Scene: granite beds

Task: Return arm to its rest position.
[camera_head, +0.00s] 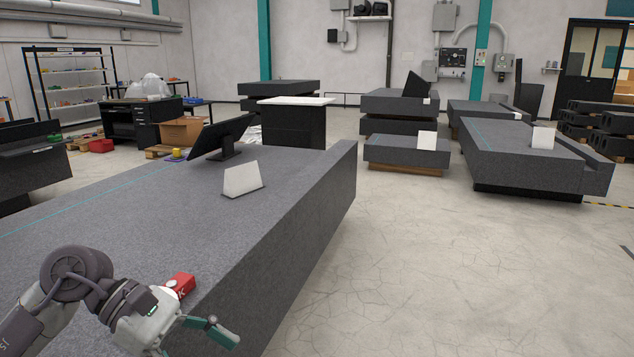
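My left arm comes in from the lower left, over the near edge of a grey granite bed (110,222). Its gripper (218,331) has teal fingertip parts that point right and slightly down, past the bed's front edge. The fingers overlap in this view, so I cannot tell whether they are open or shut. A small red block-like object (180,284) with a white mark lies behind the gripper, partly hidden by it. Whether the two touch is unclear. My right gripper is not in view.
A white angled block (242,178) and a dark tilted screen (221,136) stand farther back on the bed. Open concrete floor (420,260) lies to the right. More granite beds (522,160) stand beyond. A cardboard box (183,131) sits behind the near bed.

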